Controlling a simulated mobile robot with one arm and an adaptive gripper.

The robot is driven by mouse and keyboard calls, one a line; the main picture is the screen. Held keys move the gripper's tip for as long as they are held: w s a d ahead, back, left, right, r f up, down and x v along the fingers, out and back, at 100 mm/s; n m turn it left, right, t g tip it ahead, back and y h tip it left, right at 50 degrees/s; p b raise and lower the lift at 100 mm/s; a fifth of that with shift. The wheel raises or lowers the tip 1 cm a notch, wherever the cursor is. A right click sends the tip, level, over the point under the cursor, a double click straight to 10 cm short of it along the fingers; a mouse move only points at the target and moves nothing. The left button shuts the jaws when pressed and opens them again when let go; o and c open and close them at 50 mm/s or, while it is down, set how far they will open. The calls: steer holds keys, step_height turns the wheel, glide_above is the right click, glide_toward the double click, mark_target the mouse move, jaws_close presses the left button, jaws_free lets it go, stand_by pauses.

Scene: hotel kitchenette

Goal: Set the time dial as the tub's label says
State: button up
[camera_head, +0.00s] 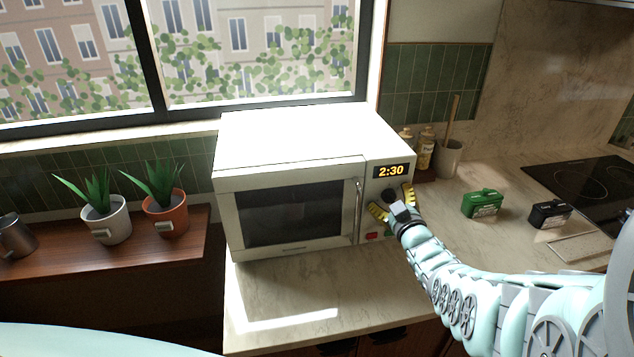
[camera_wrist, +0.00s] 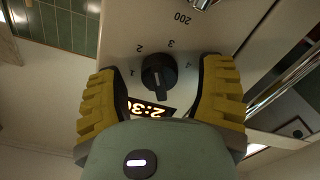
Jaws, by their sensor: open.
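The white microwave (camera_head: 300,145) stands on the counter with its door closed. Its display (camera_head: 391,171) reads 2:30. The black time dial (camera_head: 389,195) is below the display, partly hidden by my gripper; it shows whole in the wrist view (camera_wrist: 159,74), with marks 1, 2, 3 and 4 around it. My gripper (camera_head: 392,203) is open at the panel. In the wrist view its yellow fingers (camera_wrist: 160,85) stand on either side of the dial, with gaps visible.
A red button (camera_head: 371,236) sits low on the panel, near my gripper. The door handle (camera_head: 358,208) is just left of it. Two bottles and a utensil crock (camera_head: 449,158) stand behind. Two potted plants (camera_head: 167,213) are at left. The counter before the microwave is clear.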

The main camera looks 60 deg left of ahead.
steer(key=shift+d, duration=0.15)
steer(key=v, duration=0.7)
stand_by(0.5)
steer(key=shift+s, duration=0.1)
